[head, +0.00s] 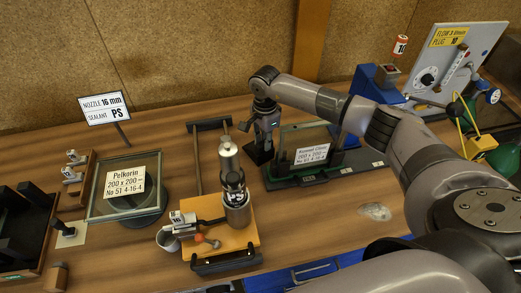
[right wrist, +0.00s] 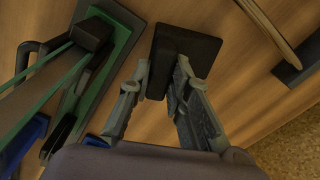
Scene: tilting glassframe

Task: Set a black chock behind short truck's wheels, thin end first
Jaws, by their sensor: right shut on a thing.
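My right gripper (head: 266,126) points down at the left end of the green-based glass frame. It is shut on a black chock (head: 258,152), which is low over or on the table; I cannot tell which. In the right wrist view the chock (right wrist: 190,45) sits between the fingertips (right wrist: 165,85); its thin end is not clear. My left gripper is out of view.
The green-based glass frame (head: 345,173) is close right of the chock. A second glass pane (head: 100,206) and a black-filled tray (head: 35,265) stand left.

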